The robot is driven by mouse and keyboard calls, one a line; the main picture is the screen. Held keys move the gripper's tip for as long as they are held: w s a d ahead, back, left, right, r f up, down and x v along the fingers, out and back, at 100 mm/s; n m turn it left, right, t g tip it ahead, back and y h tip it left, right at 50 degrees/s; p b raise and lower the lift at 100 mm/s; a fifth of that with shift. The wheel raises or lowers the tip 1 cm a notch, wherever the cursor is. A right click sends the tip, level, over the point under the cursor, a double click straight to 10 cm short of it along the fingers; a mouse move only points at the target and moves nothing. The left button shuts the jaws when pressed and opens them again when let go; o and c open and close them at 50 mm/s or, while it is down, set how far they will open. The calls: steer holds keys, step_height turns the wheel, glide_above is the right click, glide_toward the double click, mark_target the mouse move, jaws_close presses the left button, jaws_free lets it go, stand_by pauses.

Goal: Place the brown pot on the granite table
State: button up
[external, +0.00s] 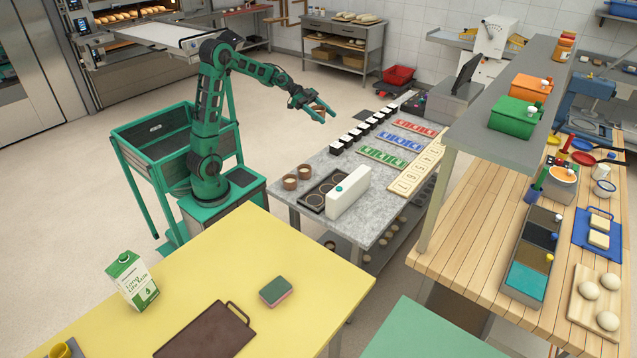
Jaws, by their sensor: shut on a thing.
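My gripper (325,115) is raised in the air above the far left edge of the granite table (325,164). Its fingers are closed around a small brown thing (318,107), which looks like the brown pot. The fingers partly hide it, and its tilt is hard to tell at this size. It is clear of the table surface. Two other brown pots stand upright at the near left corner of the table, a front one (290,183) and one just behind it (305,172).
On the granite table, a row of black-and-white blocks (363,135) runs along the far side. A white box (348,195) and dark burner-like tray (320,195) stand near the front. Coloured panels (383,155) lie at right. Bare granite shows between pots and blocks.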

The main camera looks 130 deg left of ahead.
glide_above(324, 170)
step_height(324, 170, down, 19)
step_height(324, 170, down, 8)
steer(key=shift+s+r, duration=0.1)
steer(key=shift+r, duration=0.05)
steer(key=o, duration=1.2)
